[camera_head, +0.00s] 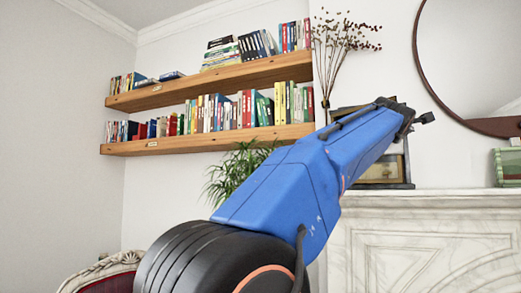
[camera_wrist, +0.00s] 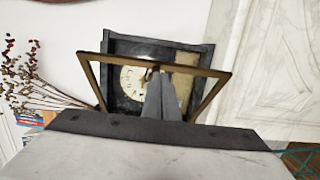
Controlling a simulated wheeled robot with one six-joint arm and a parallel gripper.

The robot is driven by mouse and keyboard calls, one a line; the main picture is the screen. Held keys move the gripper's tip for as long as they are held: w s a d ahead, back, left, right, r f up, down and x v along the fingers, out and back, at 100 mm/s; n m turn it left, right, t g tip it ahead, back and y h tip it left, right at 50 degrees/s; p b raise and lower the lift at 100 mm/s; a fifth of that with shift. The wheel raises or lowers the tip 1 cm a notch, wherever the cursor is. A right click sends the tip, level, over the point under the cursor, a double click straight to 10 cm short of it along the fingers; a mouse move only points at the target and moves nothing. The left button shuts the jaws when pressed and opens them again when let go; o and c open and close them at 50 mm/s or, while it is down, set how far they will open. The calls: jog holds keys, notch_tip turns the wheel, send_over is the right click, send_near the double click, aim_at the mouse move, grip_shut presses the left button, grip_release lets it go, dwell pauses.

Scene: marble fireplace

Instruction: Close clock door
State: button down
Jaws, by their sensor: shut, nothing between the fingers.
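The clock has a dark case (camera_wrist: 122,45) with a pale round dial (camera_wrist: 130,88) and a gold panel beside it in the wrist view. Its door is a thin brown-gold frame (camera_wrist: 108,55), standing open, away from the case. My gripper (camera_wrist: 156,76) is shut and empty; its fingers show inside the door's outline, in front of the dial. Whether they touch the frame I cannot tell. In the head view, the clock (camera_head: 380,169) stands on the mantel, partly hidden behind my blue arm. My gripper (camera_head: 426,118) shows small and dark above and right of it.
The white marble fireplace (camera_head: 430,240) lies below the clock. Dried stems (camera_head: 343,45) rise left of it, a round mirror (camera_head: 490,126) hangs at upper right, and a green box (camera_head: 508,165) sits at right. Shelves with books (camera_head: 210,140) are at left.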

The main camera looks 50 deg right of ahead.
jog(key=s+d+n+t, duration=0.1)
jog(key=s+d+t, duration=0.1)
jog(key=d, duration=0.7)
jog(key=s+d+n+t, duration=0.2)
jog(key=s+d, duration=0.1)
jog(key=d, duration=0.6)
jog(key=shift+s+d+r+t+y, duration=0.2)
jog(key=shift+r+t+y, duration=0.1)
jog(key=shift+t+y, duration=0.1)
jog(key=shift+w+r, duration=0.1)
jog(key=shift+d+f, duration=0.35)
jog(key=shift+d, duration=0.35)
